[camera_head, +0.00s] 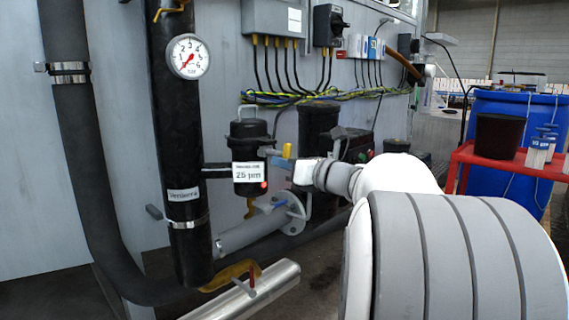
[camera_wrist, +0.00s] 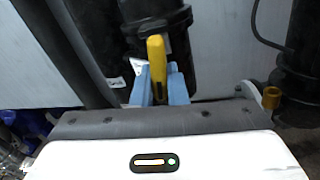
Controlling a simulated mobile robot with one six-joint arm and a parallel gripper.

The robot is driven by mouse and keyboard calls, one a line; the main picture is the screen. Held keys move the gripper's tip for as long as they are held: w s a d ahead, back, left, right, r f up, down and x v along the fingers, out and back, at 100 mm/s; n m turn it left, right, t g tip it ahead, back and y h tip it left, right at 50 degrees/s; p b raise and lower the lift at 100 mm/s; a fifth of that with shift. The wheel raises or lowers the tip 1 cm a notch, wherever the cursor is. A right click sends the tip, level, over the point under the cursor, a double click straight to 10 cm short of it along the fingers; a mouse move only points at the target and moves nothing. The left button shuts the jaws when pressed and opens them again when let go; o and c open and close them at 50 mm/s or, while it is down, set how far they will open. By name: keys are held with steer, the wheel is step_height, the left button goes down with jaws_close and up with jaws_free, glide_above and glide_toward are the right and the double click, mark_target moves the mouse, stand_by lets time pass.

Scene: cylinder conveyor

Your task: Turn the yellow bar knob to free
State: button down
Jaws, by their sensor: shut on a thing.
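The yellow bar knob (camera_wrist: 156,55) stands between the two light blue fingers of my gripper (camera_wrist: 158,86) in the wrist view. My gripper is shut on it, and the fingers cover the knob's lower sides. In the head view a small part of the yellow knob (camera_head: 287,150) shows beside the black filter canister (camera_head: 248,145), which carries a white "25 µm" label. My wrist and arm come in from the right there and hide part of the knob's surroundings. I cannot read any knob position marking.
A black vertical pipe (camera_head: 178,120) with a round pressure gauge (camera_head: 188,56) stands left of the canister. A flanged grey pipe (camera_head: 250,232) with a blue lever runs below. A red cart (camera_head: 520,165) and a blue barrel (camera_head: 490,105) stand at the right.

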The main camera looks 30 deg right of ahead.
steer(key=shift+f+n, duration=0.1)
steer(key=shift+n, duration=0.3)
steer(key=c, duration=1.4)
jaws_free()
steer(key=shift+c, duration=0.2)
steer(key=p+v, duration=0.2)
steer(key=v, duration=0.5)
steer(key=shift+s, duration=0.35)
steer(key=shift+d, duration=0.1)
